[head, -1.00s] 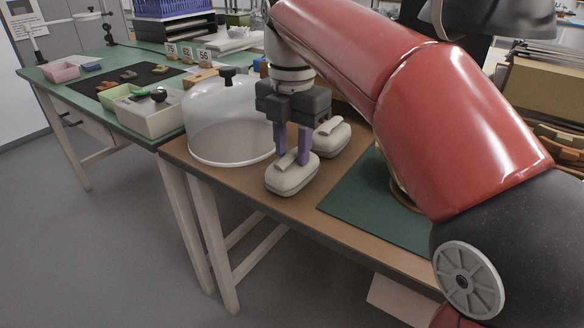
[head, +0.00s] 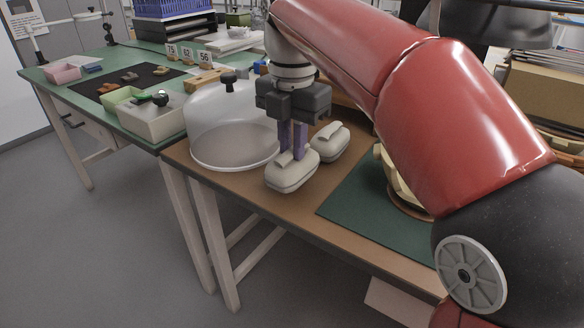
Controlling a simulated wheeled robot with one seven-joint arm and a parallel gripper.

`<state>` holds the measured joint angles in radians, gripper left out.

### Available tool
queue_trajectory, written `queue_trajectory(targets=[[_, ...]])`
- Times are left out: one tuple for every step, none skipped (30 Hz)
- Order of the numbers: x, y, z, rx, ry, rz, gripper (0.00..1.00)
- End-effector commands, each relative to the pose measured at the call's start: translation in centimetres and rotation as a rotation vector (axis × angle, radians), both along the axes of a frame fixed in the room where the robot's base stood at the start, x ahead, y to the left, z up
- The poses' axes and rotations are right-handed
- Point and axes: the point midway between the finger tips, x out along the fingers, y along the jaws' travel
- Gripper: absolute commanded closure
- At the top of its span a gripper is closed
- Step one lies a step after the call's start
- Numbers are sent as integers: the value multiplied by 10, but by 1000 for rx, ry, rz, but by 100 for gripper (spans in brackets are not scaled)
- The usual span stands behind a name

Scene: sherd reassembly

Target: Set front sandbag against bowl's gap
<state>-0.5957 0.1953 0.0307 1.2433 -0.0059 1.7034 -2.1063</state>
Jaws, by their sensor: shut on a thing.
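My gripper (head: 293,153) points down and is shut on the top ridge of the front sandbag (head: 291,177), a cream rounded bag near the table's front edge. I cannot tell whether the bag touches the table. A second sandbag (head: 329,141) lies just behind it to the right. The bowl (head: 397,186), tan and mostly hidden behind my red arm, stands on the green mat (head: 350,204) to the right. Its gap cannot be made out.
A clear dome with a black knob (head: 228,122) stands close to the left of my gripper. A grey box (head: 152,118) and black mat (head: 118,84) are on the green table farther left. The green mat's front left part is bare.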

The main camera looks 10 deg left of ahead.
Motion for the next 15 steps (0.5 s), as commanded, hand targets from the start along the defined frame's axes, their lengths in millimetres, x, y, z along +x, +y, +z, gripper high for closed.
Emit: queue_trajectory(targets=[[0,0,7,1,-2,0,100],[0,0,8,1,-2,0,100],[0,0,11,1,-2,-1,100],[0,0,12,1,-2,-1,100],[0,0,14,1,-2,-1,100],[0,0,16,1,-2,-1,100],[0,0,17,1,-2,-1,100],[0,0,19,1,-2,0,100],[0,0,21,1,-2,0,100],[0,0,23,1,-2,0,100],[0,0,24,1,-2,0,100],[0,0,26,1,-2,0,100],[0,0,28,1,-2,0,100],[0,0,29,1,-2,0,100],[0,0,31,1,-2,0,100]])
